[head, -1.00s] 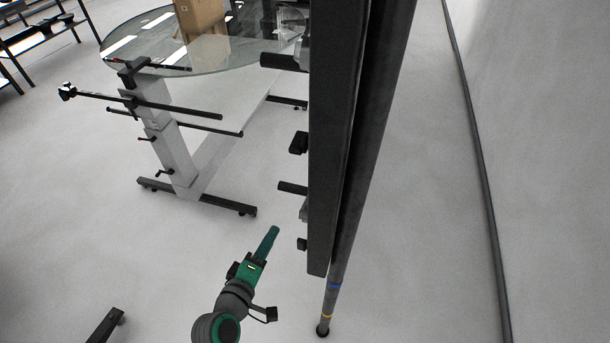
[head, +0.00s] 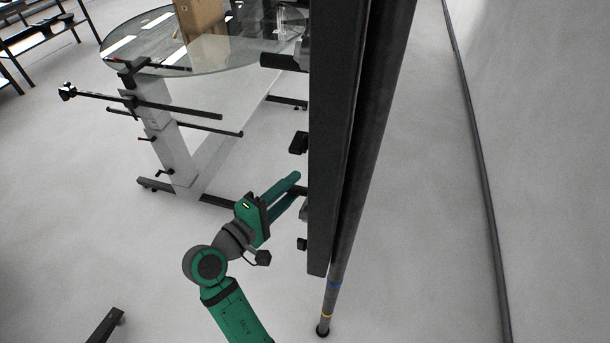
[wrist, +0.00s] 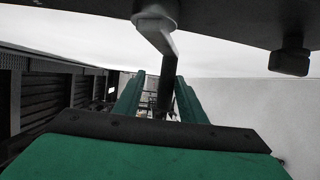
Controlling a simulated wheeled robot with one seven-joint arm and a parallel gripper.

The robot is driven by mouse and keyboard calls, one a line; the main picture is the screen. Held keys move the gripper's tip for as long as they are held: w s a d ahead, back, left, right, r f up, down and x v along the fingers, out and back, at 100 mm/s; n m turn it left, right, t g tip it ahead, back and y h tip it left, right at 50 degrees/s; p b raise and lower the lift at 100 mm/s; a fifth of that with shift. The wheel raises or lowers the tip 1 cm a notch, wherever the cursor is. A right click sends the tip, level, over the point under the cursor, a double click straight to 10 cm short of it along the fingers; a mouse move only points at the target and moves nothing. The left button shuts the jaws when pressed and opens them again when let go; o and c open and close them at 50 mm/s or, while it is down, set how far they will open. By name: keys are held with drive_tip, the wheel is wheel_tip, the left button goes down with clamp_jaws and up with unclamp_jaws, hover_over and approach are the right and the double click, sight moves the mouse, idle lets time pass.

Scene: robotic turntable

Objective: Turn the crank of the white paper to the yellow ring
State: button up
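My green gripper (head: 294,188) is at the left edge of a tall dark panel (head: 335,120) in the head view, its two fingers apart. In the wrist view, a crank with a light grey arm (wrist: 160,40) has a dark handle (wrist: 167,90) standing between my spread fingers (wrist: 160,80). The handle looks nearer the right finger; I cannot tell whether they touch. The yellow ring (head: 326,316) is low on a dark pole (head: 345,250) beside the panel, below a blue ring (head: 334,284). I cannot make out the white paper for certain.
More dark knobs and handles (head: 298,143) stick out from the panel's left side above my gripper. A round glass turntable (head: 225,55) with a cardboard box (head: 202,15) stands behind on a grey frame. A shelf (head: 40,40) is at upper left. The floor left of my arm is mostly clear.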

drive_tip(key=x, duration=0.5)
drive_tip(key=shift+w+d+f, duration=0.1)
drive_tip(key=shift+w+d, duration=0.15)
drive_tip(key=shift+w, duration=0.05)
clamp_jaws()
